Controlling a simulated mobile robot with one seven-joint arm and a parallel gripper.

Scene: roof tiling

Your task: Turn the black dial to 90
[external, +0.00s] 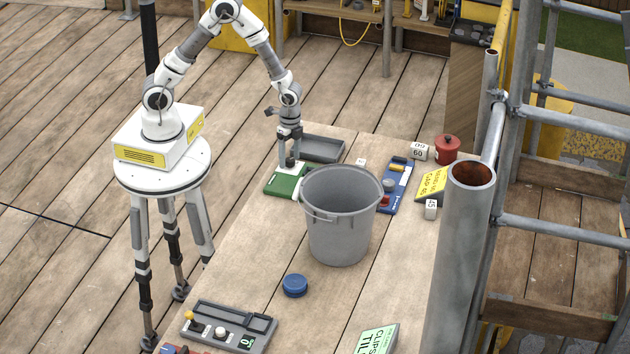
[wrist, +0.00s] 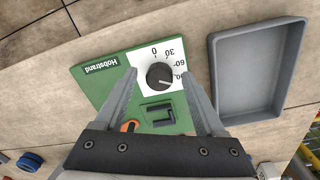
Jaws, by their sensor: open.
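The black dial (wrist: 159,76) is a round knob on a white scale plate, with 0, 30, 60 and a partly hidden 90 around it. It sits on a green panel (wrist: 101,77) marked "Hobstrand", which also shows in the external view (external: 283,187). My gripper (wrist: 158,74) is open, with one finger on each side of the dial. Gaps show between both fingers and the knob. A light mark shows toward the right side of the knob; its exact reading is unclear. In the external view my gripper (external: 290,163) points down over the panel.
A grey tray (external: 322,149) lies just beyond the panel. A grey bucket (external: 340,222) stands close to its right. A blue control panel (external: 403,178) and a red pot (external: 447,148) are farther right. A blue round lid (external: 295,285) lies nearer the front.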

